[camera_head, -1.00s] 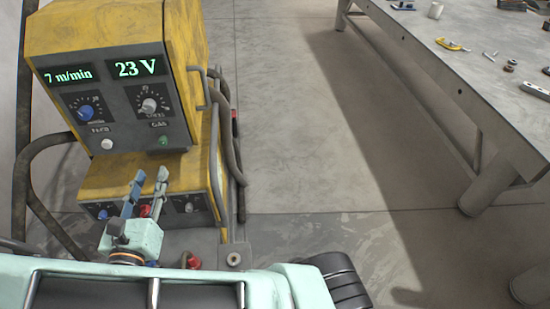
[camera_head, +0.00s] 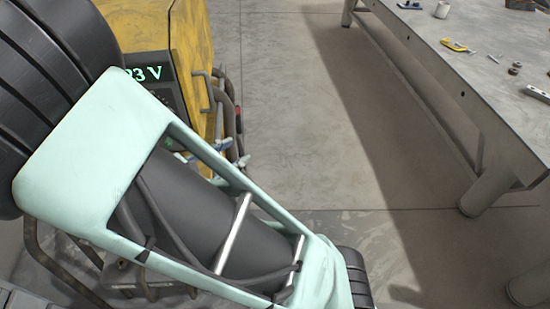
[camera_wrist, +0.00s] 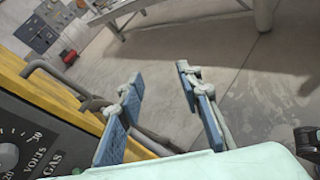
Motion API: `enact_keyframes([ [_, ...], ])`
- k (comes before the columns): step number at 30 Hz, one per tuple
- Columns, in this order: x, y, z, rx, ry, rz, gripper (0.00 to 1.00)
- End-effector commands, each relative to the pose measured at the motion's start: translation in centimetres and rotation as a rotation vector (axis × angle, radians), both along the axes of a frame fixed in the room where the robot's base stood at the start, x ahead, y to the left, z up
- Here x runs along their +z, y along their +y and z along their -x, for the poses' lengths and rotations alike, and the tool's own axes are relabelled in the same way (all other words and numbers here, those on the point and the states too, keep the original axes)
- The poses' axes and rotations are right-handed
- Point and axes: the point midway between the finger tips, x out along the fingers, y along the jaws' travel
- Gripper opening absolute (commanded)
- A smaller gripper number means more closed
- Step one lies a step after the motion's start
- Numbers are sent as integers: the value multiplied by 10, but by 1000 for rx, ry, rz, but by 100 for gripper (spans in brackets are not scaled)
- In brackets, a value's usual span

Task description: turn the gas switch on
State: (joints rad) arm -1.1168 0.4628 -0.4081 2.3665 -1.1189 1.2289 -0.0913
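The yellow welding machine (camera_head: 140,22) stands at the left in the head view, its front mostly hidden behind my arm. Its panel (camera_wrist: 40,125) shows at the left of the wrist view, with the VOLTS dial (camera_wrist: 8,157) and the GAS label. The gas switch itself is hidden or cannot be made out in both current views. My gripper (camera_wrist: 160,76) is open and empty, its two blue-padded fingers apart at the right side of the panel. Parts of it show beside the machine in the head view (camera_head: 205,150).
Bent handles and hoses (camera_head: 228,110) run along the machine's right side, close to my fingers. A grey metal table (camera_head: 480,75) with small tools stands at the right. The floor (camera_head: 300,110) between is clear.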

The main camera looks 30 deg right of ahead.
Motion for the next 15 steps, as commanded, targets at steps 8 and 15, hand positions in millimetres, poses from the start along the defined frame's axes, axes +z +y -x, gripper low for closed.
enact_keyframes([
  [8,11,-40,37,-284,-77,-222,33],
  [15,14,-57,68,-526,-155,-410,33],
])
